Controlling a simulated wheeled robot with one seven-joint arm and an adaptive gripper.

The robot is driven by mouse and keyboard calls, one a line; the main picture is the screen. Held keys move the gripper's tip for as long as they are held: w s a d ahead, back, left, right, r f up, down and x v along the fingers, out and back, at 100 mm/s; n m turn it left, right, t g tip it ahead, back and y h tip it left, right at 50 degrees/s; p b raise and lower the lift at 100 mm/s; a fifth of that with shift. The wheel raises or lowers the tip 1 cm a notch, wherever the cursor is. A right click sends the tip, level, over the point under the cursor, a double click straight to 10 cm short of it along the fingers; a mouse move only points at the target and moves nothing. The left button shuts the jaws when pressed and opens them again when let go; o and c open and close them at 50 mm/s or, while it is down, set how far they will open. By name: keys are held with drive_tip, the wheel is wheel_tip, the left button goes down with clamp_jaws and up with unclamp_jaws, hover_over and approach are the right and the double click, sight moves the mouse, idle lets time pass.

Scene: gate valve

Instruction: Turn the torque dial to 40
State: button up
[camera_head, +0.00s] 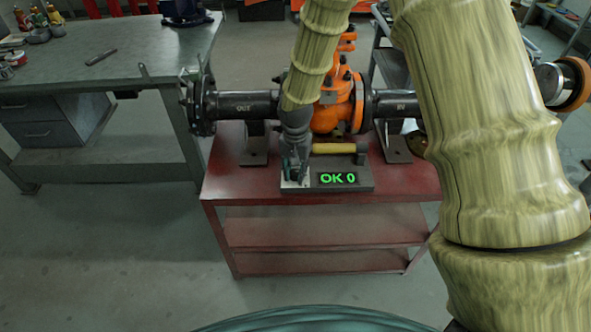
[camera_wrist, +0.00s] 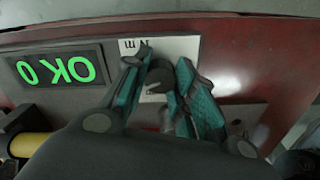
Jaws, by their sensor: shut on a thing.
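The torque dial (camera_wrist: 160,74) is a dark round knob on a white plate (camera_wrist: 188,46) marked "N m" in the wrist view. My gripper (camera_wrist: 163,72) has its teal-padded fingers on both sides of the dial and is shut on it. The fingers hide most of the plate's scale, so I cannot read the dial's setting. In the head view my gripper (camera_head: 295,168) points down at the plate, and the dial itself is hidden. A display (camera_head: 338,178) beside it reads "OK 0" in green. It appears upside down in the wrist view (camera_wrist: 55,70).
The dial's dark base stands on a red cart (camera_head: 235,180). A yellow-handled tool (camera_head: 335,148) lies just behind the display. An orange gate valve (camera_head: 330,118) with dark pipes stands behind that. A workbench (camera_head: 120,60) is at left. Floor in front of the cart is clear.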

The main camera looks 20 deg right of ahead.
drive_tip(key=n+p, duration=0.1)
drive_tip(key=n, duration=0.1)
drive_tip(key=n+p, duration=0.1)
drive_tip(key=p, duration=0.1)
drive_tip(key=shift+r+n, duration=0.2)
drive_tip(key=shift+n, duration=0.2)
drive_tip(key=n+p, duration=0.2)
drive_tip(key=n, duration=0.2)
drive_tip(key=shift+f+n, duration=0.1)
drive_tip(key=shift+n, duration=0.2)
drive_tip(key=n+p, duration=0.2)
drive_tip(key=n, duration=0.2)
drive_tip(key=shift+f+n+p, duration=0.1)
drive_tip(key=shift+n+p, duration=0.9)
drive_tip(key=shift+n, duration=1.3)
drive_tip(key=o, duration=1.1)
drive_tip(key=shift+c, duration=0.2)
